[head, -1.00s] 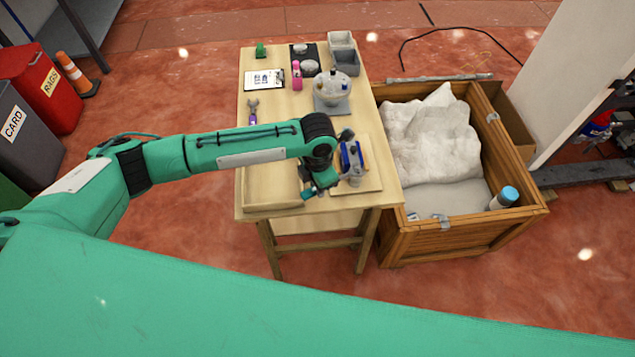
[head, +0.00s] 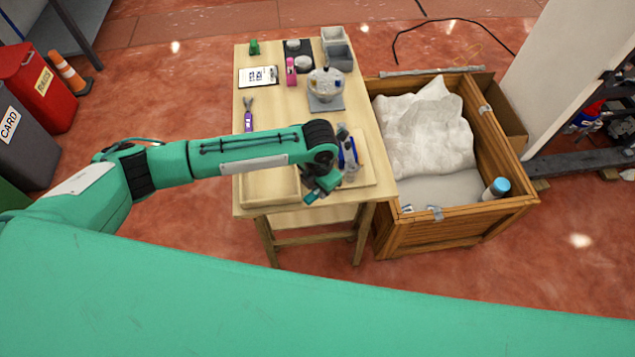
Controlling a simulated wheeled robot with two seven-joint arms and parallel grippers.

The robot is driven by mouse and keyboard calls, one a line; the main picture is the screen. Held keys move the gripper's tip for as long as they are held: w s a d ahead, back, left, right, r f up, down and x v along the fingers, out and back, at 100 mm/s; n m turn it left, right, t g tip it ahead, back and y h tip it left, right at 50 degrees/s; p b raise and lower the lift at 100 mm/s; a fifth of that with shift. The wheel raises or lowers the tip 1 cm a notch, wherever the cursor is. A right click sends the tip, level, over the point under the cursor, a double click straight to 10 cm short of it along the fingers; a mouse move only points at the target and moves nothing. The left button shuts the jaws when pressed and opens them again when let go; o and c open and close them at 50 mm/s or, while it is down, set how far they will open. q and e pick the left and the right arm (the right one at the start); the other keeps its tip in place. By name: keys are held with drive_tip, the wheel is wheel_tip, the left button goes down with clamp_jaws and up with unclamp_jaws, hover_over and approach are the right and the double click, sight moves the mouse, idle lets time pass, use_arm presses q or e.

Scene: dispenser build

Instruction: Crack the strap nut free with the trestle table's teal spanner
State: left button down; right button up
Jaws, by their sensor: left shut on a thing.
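My left gripper (head: 328,186) is low over the near right part of the trestle table (head: 285,130), pointing down beside a blue and grey fixture (head: 348,152). It is shut on a small teal tool, which I take to be the teal spanner (head: 312,197); only its end shows, sticking out to the lower left. The fixture stands on a pale wooden board (head: 362,174), partly hidden by my wrist. The strap nut cannot be made out at this size. I cannot tell whether the spanner touches the fixture. My right gripper is out of view.
A shallow tray (head: 270,204) lies left of the gripper. A purple-handled tool (head: 248,120), clipboard (head: 259,76), pink bottle (head: 291,70), round-topped device (head: 326,86) and grey bins (head: 340,57) are farther back. An open wooden crate (head: 470,228) stands close on the right.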

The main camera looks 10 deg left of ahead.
use_arm(q)
drive_tip(key=shift+s+d+n+p, duration=0.35)
drive_tip(key=shift+d+n+p, duration=0.2)
drive_tip(key=shift+n, duration=0.05)
drive_tip(key=shift+s+d+n+p, duration=0.3)
drive_tip(key=shift+d+n+p, duration=0.2)
drive_tip(key=shift+n+p, duration=0.1)
drive_tip(key=shift+s+d+n+p, duration=0.2)
drive_tip(key=shift+d+n+p, duration=0.25)
drive_tip(key=shift+d+n, duration=0.15)
drive_tip(key=shift+s+d+n+p, duration=0.2)
drive_tip(key=shift+d+n+p, duration=0.2)
drive_tip(key=shift+d+n, duration=0.15)
drive_tip(key=shift+d, duration=0.1)
